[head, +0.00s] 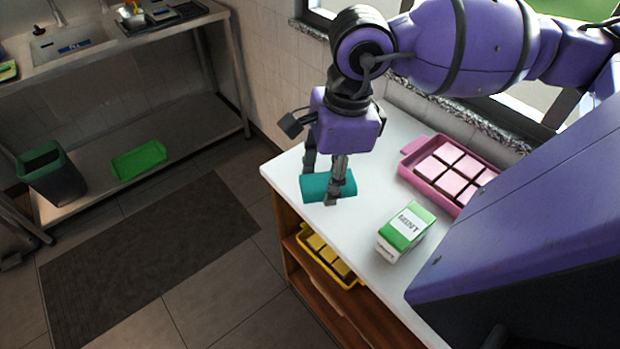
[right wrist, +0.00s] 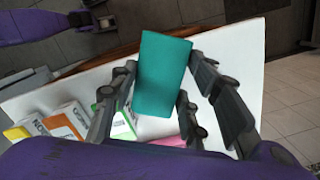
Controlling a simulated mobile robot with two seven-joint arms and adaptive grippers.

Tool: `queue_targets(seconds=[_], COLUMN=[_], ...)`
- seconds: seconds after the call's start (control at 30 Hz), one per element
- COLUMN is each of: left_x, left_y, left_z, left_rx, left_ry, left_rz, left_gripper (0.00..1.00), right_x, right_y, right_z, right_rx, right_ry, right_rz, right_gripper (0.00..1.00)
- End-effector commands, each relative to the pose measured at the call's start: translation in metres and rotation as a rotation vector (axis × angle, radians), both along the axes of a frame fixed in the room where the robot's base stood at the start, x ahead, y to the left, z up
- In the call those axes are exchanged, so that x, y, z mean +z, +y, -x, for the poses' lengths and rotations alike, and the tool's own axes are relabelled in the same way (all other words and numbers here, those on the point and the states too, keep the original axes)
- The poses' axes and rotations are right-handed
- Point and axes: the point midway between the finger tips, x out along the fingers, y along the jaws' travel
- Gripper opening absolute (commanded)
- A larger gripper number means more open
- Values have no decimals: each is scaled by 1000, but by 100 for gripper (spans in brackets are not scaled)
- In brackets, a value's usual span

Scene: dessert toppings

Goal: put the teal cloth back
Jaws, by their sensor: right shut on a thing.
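The teal cloth (head: 315,188) is a compact block near the left end of the white counter (head: 375,150). My right gripper (head: 322,185) comes down over it and is shut on it, with one finger on each side. In the right wrist view the cloth (right wrist: 163,75) sits between the fingers of the gripper (right wrist: 160,90). I cannot tell whether its underside touches the counter. A purple and grey part of mine shows small at the top left of the wrist view; it may be my left gripper, and its jaws are not clear.
A pink tray (head: 432,185) of pink squares and a green-and-white mint box (head: 405,231) stand to the right. More boxes (right wrist: 60,122) show in the wrist view. A yellow tray (head: 312,262) is on the shelf below. A bin (head: 55,180) and green tray (head: 139,160) are far left.

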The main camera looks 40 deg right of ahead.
Motion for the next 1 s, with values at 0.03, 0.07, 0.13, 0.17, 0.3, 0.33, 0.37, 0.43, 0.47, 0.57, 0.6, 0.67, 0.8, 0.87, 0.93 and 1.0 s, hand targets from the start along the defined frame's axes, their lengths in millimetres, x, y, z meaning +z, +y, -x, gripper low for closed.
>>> queue_targets(seconds=[0.03,0.07,0.13,0.17,0.3,0.33,0.37,0.43,0.47,0.57,0.6,0.67,0.8,0.87,0.93,1.0], left_x=[-2,-2,0,1,3,3,3,3,3,3,4,4,3,2,1,0], left_y=[-1,-1,-2,-2,-5,-5,-6,-6,-6,-6,-6,-6,-5,-5,-5,-4], left_z=[0,-2,-6,-8,-16,-17,-18,-18,-18,-17,-17,-16,-11,-9,-6,-4], left_rx=[-1,-2,-4,-4,-5,-6,-6,-5,-5,-5,-4,-3,-1,0,2,2], left_ry=[-1,-5,-15,-20,-35,-36,-37,-37,-37,-33,-33,-32,-24,-19,-14,-10], left_rz=[0,0,1,2,6,6,6,8,8,7,7,8,8,7,7,6], left_gripper=[19,19,19,19,19,19,19,19,19,19,19,19,19,19,19,19], right_x=[-3,-2,-1,-1,-2,-4,-6,-13,-16,-27,-31,-38,-66,-75,-84,-89], right_y=[-3,-4,-5,-5,-8,-10,-12,-17,-20,-30,-33,-39,-48,-52,-54,-56], right_z=[2,3,4,4,-3,-7,-12,-27,-34,-57,-66,-80,-100,-107,-113,-118], right_rx=[-72,-114,-191,-214,-276,-279,-281,-282,-283,-282,-280,-281,-278,-276,-276,-276], right_ry=[4,3,3,1,-1,-1,0,-2,-1,-1,-2,-1,2,1,1,0], right_rz=[2,1,0,0,-6,-7,-7,-10,-10,-9,-10,-10,-7,-7,-6,-5], right_gripper=[18,18,18,18,18,18,18,18,18,18,18,18,18,18,18,18])
